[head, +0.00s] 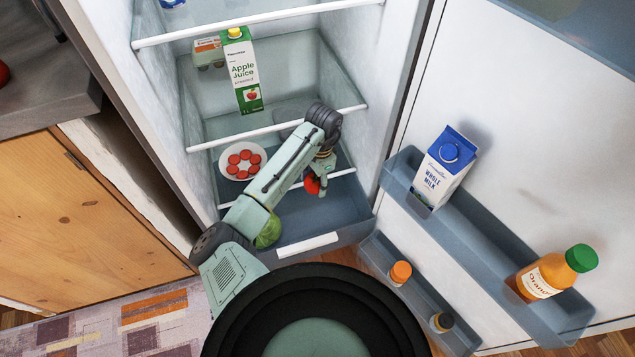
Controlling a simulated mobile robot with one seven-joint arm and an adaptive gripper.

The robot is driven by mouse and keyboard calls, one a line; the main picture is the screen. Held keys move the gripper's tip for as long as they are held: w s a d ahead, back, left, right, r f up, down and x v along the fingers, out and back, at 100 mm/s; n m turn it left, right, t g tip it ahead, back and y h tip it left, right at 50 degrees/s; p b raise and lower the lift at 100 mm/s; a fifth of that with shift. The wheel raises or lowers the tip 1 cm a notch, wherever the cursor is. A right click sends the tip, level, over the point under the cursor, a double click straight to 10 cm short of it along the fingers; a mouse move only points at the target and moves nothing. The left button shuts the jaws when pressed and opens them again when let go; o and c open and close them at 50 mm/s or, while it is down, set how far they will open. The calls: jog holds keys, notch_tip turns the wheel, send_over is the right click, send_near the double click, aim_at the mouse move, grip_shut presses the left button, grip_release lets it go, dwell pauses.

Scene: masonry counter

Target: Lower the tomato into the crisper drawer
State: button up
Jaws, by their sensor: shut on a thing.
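My gripper (323,186) is inside the open fridge, shut on a red tomato (311,185). My arm and gripper partly hide the tomato. The tomato is above the back part of the crisper drawer (308,243), a blue-grey see-through bin with a white handle at the bottom of the fridge. The drawer is pulled out. A green round vegetable (268,232) sits at the drawer's left side, partly hidden by my arm.
A plate of red slices (243,161) is on the low shelf at the left. An apple juice carton (242,70) stands on the shelf above. The open door at the right holds a milk carton (444,168) and an orange bottle (550,273). The drawer's front right looks clear.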

jog(key=m, duration=0.3)
jog(key=w+f+m+b, duration=0.1)
jog(key=m, duration=0.1)
notch_tip(320, 180, down, 10)
jog(key=b, duration=0.9)
jog(key=shift+b, duration=0.3)
jog(key=shift+r, duration=0.1)
jog(key=shift+f+b, duration=4.2)
jog(key=shift+f, duration=4.5)
jog(key=shift+f+b, duration=0.75)
jog(key=shift+f, duration=0.65)
